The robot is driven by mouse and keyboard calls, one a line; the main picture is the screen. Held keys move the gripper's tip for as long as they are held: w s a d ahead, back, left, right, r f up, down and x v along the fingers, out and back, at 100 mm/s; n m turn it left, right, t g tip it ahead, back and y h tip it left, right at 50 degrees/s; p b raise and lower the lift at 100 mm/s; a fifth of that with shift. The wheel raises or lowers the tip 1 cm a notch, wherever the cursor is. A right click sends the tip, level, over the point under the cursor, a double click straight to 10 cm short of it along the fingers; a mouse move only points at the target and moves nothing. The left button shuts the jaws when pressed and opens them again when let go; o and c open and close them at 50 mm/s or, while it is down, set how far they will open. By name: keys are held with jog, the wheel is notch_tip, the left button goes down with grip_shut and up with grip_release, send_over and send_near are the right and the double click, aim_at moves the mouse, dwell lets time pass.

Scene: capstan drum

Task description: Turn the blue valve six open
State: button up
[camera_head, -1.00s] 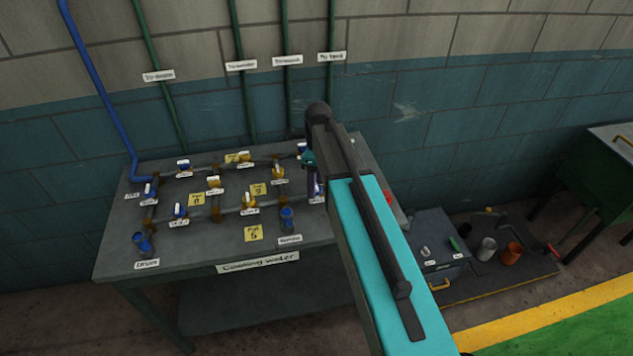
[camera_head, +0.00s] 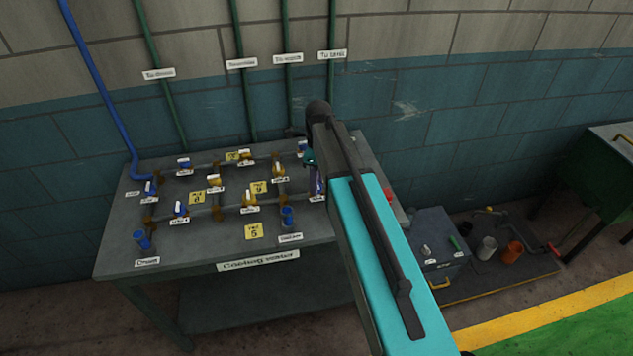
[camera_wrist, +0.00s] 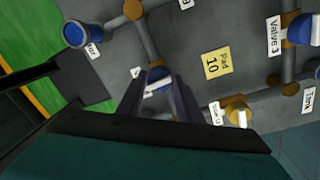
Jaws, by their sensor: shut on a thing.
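My gripper (camera_wrist: 158,95) is shut on a blue valve (camera_wrist: 157,74) with a white lever in the wrist view. One finger is on each side of the lever. The valve sits on a grey pipe, and its label is mostly hidden by the fingers, so I cannot read its number. In the head view my gripper (camera_head: 316,180) is over the right end of the table, and my arm hides most of the held valve.
The grey table (camera_head: 130,262) carries a pipe grid with several blue and yellow valves. A yellow valve (camera_wrist: 237,108) and a yellow Pad 10 card (camera_wrist: 217,64) are close by. A blue cup (camera_wrist: 82,36) stands at upper left. A grey box (camera_head: 436,238) is right of the table.

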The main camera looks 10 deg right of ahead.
jog(key=n+b, duration=0.1)
jog(key=n, duration=0.3)
jog(key=n+b, duration=0.1)
jog(key=n, duration=0.3)
jog(key=shift+a+n+h, duration=0.1)
jog(key=shift+n+h, duration=0.2)
jog(key=n+b, duration=0.1)
jog(key=n, duration=0.3)
jog(key=n+b, duration=0.1)
jog(key=n, duration=0.3)
jog(key=shift+n, duration=0.3)
jog(key=shift+a, duration=0.1)
jog(key=o, duration=1)
jog(key=shift+r, duration=0.1)
jog(key=shift+w+a+r+p, duration=0.15)
jog(key=shift+r+p, duration=1.1)
jog(key=shift+r, duration=1.05)
jog(key=shift+a+r+p, duration=0.1)
jog(key=shift+r+p, duration=1.2)
jog(key=shift+r, duration=0.95)
jog(key=shift+w+a+r+p, duration=0.15)
jog(key=shift+r+p, duration=1.1)
jog(key=shift+r, duration=1.05)
